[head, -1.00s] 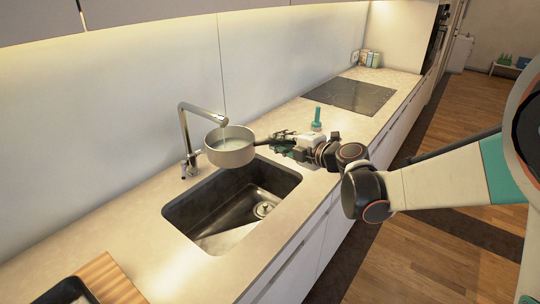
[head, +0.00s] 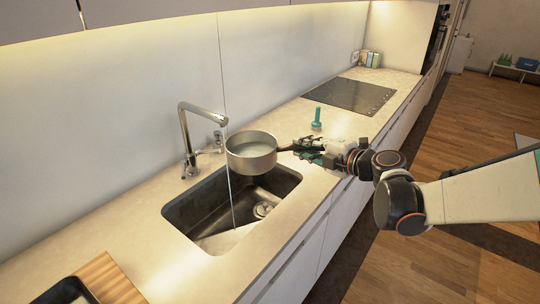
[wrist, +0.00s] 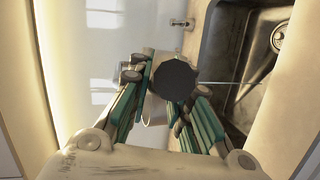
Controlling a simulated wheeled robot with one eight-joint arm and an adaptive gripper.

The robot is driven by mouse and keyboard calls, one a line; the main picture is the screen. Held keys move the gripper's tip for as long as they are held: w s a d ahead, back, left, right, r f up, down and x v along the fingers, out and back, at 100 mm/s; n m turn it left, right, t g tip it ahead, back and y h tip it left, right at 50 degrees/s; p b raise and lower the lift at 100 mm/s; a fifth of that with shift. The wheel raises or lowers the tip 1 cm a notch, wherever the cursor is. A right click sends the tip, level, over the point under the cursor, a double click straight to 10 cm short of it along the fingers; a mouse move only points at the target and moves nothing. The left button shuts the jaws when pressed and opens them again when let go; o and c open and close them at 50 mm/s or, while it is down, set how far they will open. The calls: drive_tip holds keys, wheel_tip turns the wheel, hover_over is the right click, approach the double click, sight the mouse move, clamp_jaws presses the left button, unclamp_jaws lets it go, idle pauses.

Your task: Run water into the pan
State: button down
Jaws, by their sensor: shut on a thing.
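The grey pan (head: 252,158) hangs upright above the right part of the sink (head: 185,225), held by its dark handle (head: 287,149). My gripper (head: 305,149) is shut on the handle, to the right of the pan. A pale surface that looks like water shows inside the pan. The chrome faucet (head: 185,140) stands behind the sink, and a thin water stream (head: 230,195) runs from its spout. The stream falls just left of the pan, down into the sink. In the wrist view, the dark handle end (wrist: 174,79) shows between my gripper's fingers (wrist: 165,98).
A teal bottle-like object (head: 316,119) stands on the counter behind my gripper. A black hob (head: 350,95) lies farther back. A wooden board (head: 108,280) and a dark tray (head: 70,291) are at the front left. The counter between is mostly clear.

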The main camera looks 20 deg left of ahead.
drive_tip(key=shift+s+d, duration=0.15)
drive_tip(key=shift+d, duration=0.45)
drive_tip(key=shift+r, duration=0.1)
drive_tip(key=shift+s+d+r+p, duration=0.2)
drive_tip(key=shift+d+r, duration=0.1)
drive_tip(key=shift+d, duration=0.5)
drive_tip(key=shift+s+d+r+p, duration=0.1)
drive_tip(key=shift+d+r+p, duration=0.2)
drive_tip(key=shift+d, duration=0.55)
drive_tip(key=shift+s+d+r+p, duration=0.15)
drive_tip(key=shift+d+r, duration=0.2)
drive_tip(key=shift+d, duration=0.45)
